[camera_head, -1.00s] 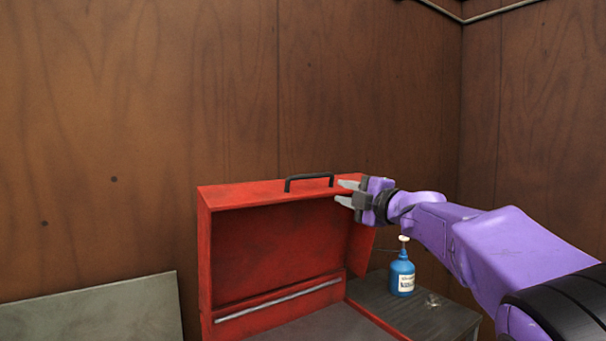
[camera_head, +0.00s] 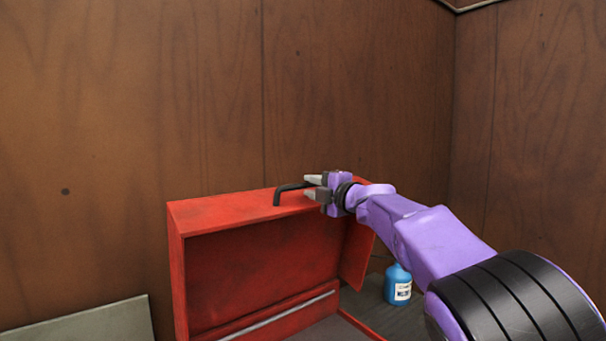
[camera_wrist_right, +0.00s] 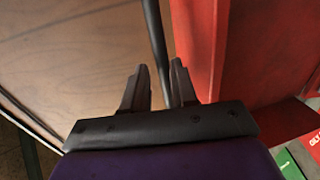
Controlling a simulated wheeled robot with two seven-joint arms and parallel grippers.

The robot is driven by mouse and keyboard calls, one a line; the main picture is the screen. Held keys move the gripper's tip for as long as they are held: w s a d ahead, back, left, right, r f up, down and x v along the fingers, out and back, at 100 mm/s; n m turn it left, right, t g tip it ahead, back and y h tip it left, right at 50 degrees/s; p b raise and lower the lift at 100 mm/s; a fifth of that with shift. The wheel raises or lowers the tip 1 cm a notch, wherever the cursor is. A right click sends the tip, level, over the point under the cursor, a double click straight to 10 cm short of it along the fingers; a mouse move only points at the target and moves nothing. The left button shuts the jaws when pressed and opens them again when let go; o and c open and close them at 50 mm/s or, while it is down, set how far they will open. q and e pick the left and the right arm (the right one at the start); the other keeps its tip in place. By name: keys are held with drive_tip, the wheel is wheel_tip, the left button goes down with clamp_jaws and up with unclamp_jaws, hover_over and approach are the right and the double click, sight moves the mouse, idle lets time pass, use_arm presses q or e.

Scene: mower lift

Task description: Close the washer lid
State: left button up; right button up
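The red washer lid (camera_head: 250,205) stands open and upright in the head view, its hollow inner side facing me. Its black handle (camera_head: 283,190) sits on the top edge. My right gripper (camera_head: 309,187) is at the right part of the handle, fingers pointing left. In the right wrist view the two fingers (camera_wrist_right: 158,85) are apart, and the dark handle bar (camera_wrist_right: 157,45) runs between their tips. Whether the fingers touch the bar, I cannot tell. The lid also shows right of the fingers in the wrist view (camera_wrist_right: 255,60). My left gripper is not in view.
A blue bottle (camera_head: 398,284) with a white label stands on a dark surface right of the lid, below my right arm. A grey panel (camera_head: 90,325) lies at lower left. Brown wooden walls (camera_head: 350,80) close off the back and right.

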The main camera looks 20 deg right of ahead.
sight(307, 187)
drive_tip(key=x, duration=0.2)
drive_tip(key=p+x, duration=0.1)
drive_tip(key=x, duration=0.1)
drive_tip(key=p+x, duration=0.1)
drive_tip(key=shift+w+a+f, duration=0.1)
drive_tip(key=shift+w+f, duration=0.15)
drive_tip(key=shift+w, duration=0.15)
drive_tip(key=shift+s+r, duration=0.1)
drive_tip(key=shift+s, duration=0.25)
clamp_jaws()
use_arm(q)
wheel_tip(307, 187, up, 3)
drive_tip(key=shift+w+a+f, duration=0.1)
